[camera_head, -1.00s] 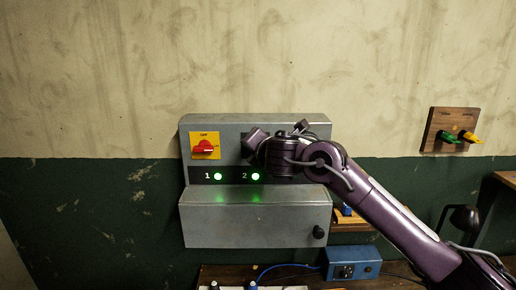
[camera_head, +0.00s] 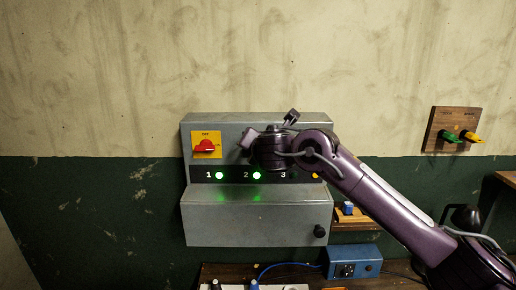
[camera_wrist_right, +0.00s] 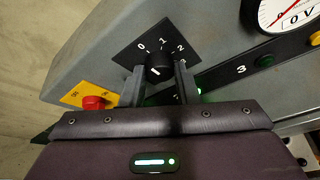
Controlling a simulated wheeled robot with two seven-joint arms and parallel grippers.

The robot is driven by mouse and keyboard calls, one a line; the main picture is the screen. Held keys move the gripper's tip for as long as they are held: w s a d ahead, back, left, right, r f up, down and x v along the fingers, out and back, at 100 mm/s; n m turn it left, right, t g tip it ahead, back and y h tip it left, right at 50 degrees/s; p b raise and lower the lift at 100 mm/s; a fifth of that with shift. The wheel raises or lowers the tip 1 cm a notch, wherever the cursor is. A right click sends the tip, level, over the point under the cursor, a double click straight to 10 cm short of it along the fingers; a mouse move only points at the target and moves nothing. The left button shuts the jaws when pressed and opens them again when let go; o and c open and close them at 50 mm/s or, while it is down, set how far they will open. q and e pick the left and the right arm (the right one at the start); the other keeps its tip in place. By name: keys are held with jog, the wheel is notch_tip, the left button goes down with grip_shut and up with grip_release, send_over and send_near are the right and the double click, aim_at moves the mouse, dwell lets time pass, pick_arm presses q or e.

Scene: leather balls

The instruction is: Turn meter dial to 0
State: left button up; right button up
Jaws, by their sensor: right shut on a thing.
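The black meter dial (camera_wrist_right: 160,66) sits on a black plate marked 0, 1 and 2 in the right wrist view. A short white mark shows on its lower left face. My right gripper (camera_wrist_right: 160,84) is shut on the dial, one finger on each side. In the head view the right gripper (camera_head: 247,141) is against the grey box (camera_head: 256,218), and the arm hides the dial. A round white meter (camera_wrist_right: 295,12) marked V shows partly at the upper right of the wrist view. My left gripper is not in view.
A red switch (camera_head: 206,146) on a yellow plate is left of the gripper. Green lamps 1 (camera_head: 219,175) and 2 (camera_head: 256,175) are lit. A wooden panel (camera_head: 453,131) with green and yellow handles hangs at right. A blue box (camera_head: 354,262) stands below.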

jog(key=o, duration=1)
jog(key=shift+f, duration=0.1)
jog(key=shift+c, duration=0.2)
jog(key=b+v, duration=0.2)
jog(key=v, duration=0.5)
jog(key=shift+s, duration=0.4)
jog(key=shift+d, duration=0.1)
